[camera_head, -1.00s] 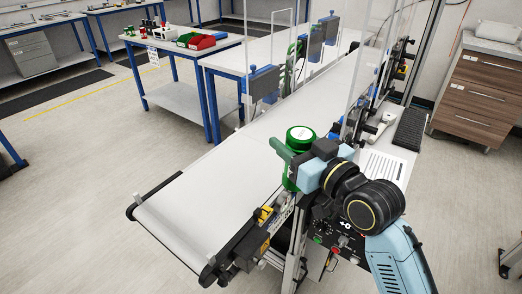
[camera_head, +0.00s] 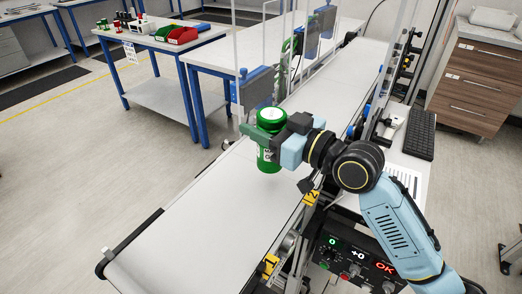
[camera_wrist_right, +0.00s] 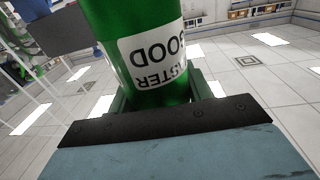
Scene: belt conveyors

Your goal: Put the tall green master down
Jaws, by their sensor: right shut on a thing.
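The tall green master (camera_head: 268,158) is a green can with a white top and a white label. It is upright over the white belt (camera_head: 190,225) of the near conveyor. Whether its base touches the belt is hard to tell. My right gripper (camera_head: 267,133) is shut around its upper part, reaching in from the right. In the right wrist view the master (camera_wrist_right: 165,85) fills the space between the fingers, and its label reads "MASTER GOOD" upside down. My left gripper is out of view.
A control box (camera_head: 352,262) with lit displays stands at the belt's near right side. Yellow numbered markers (camera_head: 311,197) line that edge. The belt's near end is bare.

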